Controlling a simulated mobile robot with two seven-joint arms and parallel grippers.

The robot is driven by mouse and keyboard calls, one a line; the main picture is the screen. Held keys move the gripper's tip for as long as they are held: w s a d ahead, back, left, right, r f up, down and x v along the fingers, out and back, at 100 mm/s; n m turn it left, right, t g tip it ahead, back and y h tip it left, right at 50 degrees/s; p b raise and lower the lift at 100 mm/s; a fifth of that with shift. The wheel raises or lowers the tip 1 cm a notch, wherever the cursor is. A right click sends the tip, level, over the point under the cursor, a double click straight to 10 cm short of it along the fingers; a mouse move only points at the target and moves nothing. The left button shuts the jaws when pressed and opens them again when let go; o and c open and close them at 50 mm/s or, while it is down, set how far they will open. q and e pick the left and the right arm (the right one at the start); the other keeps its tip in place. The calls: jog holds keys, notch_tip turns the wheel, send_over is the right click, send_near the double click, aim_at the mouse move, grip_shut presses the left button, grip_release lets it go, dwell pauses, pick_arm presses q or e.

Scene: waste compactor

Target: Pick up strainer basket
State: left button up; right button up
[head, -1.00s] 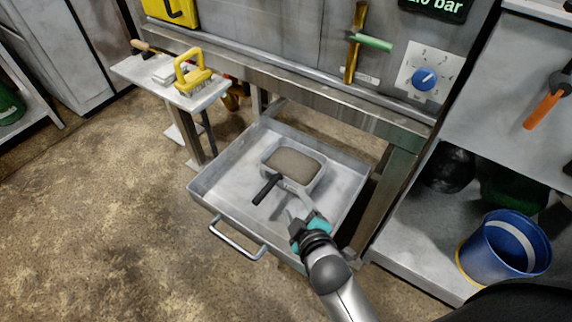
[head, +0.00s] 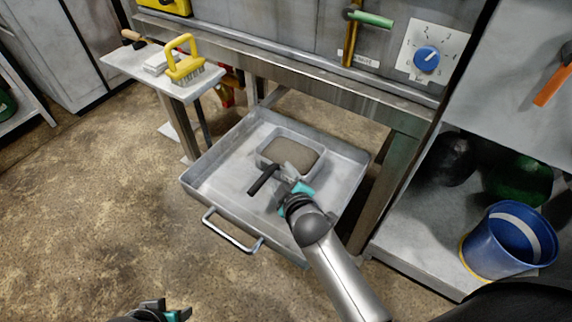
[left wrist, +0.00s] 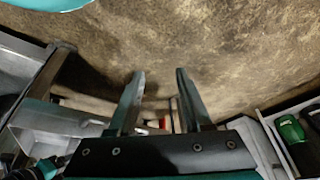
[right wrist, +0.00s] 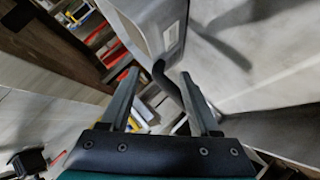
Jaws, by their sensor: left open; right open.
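The strainer basket (head: 291,153) is a grey rectangular basket with a brownish mesh floor and a black handle (head: 263,180). It sits in a wide metal tray (head: 215,180). My right gripper (head: 285,175) is open over the tray, at the handle side of the basket. In the right wrist view, the black handle (right wrist: 168,82) runs between the open fingers (right wrist: 160,95), with the basket wall (right wrist: 150,30) just ahead. I cannot tell whether the fingers touch it. My left gripper (left wrist: 158,90) is open and empty, low at the bottom edge in the head view (head: 165,312).
The tray has a front bar handle (head: 232,232) and stands on the floor under a metal bench (head: 330,95). A small side table (head: 190,88) holds a yellow-handled brush (head: 184,62). A blue bucket (head: 508,242) is on a low shelf at right. The left floor is clear.

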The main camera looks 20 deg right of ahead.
aim_at(277, 169)
jog(key=shift+b+x, duration=1.2)
jog(key=shift+x, duration=0.35)
jog(key=shift+b+x, duration=0.45)
jog(key=shift+x, duration=0.35)
pick_arm(q)
jog(key=shift+w+d+r+t+h, duration=0.2)
jog(key=shift+w+d+r+t, duration=0.25)
jog(key=shift+r, duration=0.3)
jog(key=shift+w+d+r+t+h, duration=0.2)
jog(key=shift+w+d+r+t, duration=0.2)
jog(key=shift+r+t, duration=0.25)
jog(key=shift+w+d+r+t+h, duration=0.2)
jog(key=shift+w+d+r+t, duration=0.2)
jog(key=shift+r, duration=0.45)
pick_arm(e)
jog(key=shift+w+a+f, duration=0.1)
jog(key=shift+w, duration=0.2)
jog(key=shift+c, duration=0.3)
grip_shut()
